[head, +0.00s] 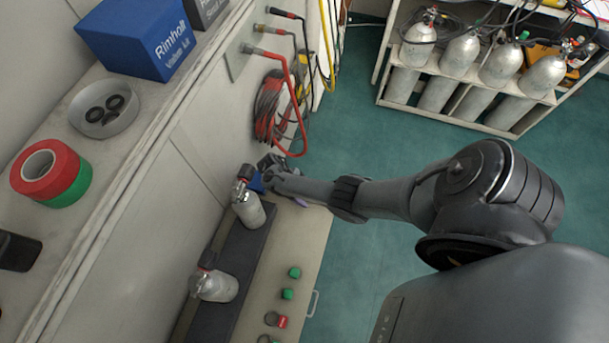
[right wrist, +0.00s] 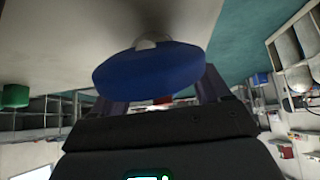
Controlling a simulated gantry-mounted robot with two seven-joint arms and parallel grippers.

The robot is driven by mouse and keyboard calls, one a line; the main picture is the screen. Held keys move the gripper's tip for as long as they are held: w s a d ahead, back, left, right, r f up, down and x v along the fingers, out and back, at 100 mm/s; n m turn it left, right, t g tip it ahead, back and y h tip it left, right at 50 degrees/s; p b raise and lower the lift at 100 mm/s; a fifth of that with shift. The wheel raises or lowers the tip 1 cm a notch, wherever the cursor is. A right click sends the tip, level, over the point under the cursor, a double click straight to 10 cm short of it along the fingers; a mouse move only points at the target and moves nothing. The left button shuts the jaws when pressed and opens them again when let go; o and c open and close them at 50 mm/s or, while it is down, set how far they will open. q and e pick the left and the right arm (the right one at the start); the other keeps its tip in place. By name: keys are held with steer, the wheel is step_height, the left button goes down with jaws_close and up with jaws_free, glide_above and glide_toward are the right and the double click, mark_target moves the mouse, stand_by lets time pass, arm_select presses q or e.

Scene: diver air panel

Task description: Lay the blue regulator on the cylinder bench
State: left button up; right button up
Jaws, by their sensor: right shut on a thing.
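The blue regulator (right wrist: 150,68) is a rounded blue body between the two fingers of my right gripper (right wrist: 162,95) in the right wrist view. In the head view a small part of the regulator (head: 256,183) shows beside the right gripper (head: 268,165), near the top of a silver cylinder (head: 248,208). The gripper is shut on it. The cylinder bench (head: 285,245) is a beige top with a dark strip carrying two cylinders. The gripper is at the bench's far end; I cannot tell whether the regulator touches the bench. My left gripper is not in view.
A second cylinder (head: 215,286) stands nearer on the dark strip. Green caps (head: 294,272) and a red one (head: 282,322) lie on the bench's right side. Hoses (head: 270,105) hang on the wall beyond. A cylinder rack (head: 470,85) stands at the back right. The beige top's middle is clear.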

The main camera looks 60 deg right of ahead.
steer(key=shift+f, duration=0.35)
steer(key=o, duration=1.5)
steer(key=shift+r, duration=0.1)
step_height(320, 180, up, 4)
steer(key=p, duration=0.2)
steer(key=shift+r+p, duration=0.25)
steer(key=shift+p, duration=0.15)
steer(key=s+r+p, duration=0.2)
steer(key=s, duration=0.1)
steer(key=s+d+r+p, duration=0.1)
steer(key=s+r+p, duration=0.1)
steer(key=s, duration=0.2)
steer(key=s+d+r+p, duration=0.1)
steer(key=s+r+p, duration=0.1)
steer(key=s, duration=0.1)
steer(key=shift+s, duration=0.25)
steer(key=shift+s+d+r+p, duration=0.1)
steer(key=shift+s+r+p, duration=0.1)
steer(key=shift+s+p, duration=0.2)
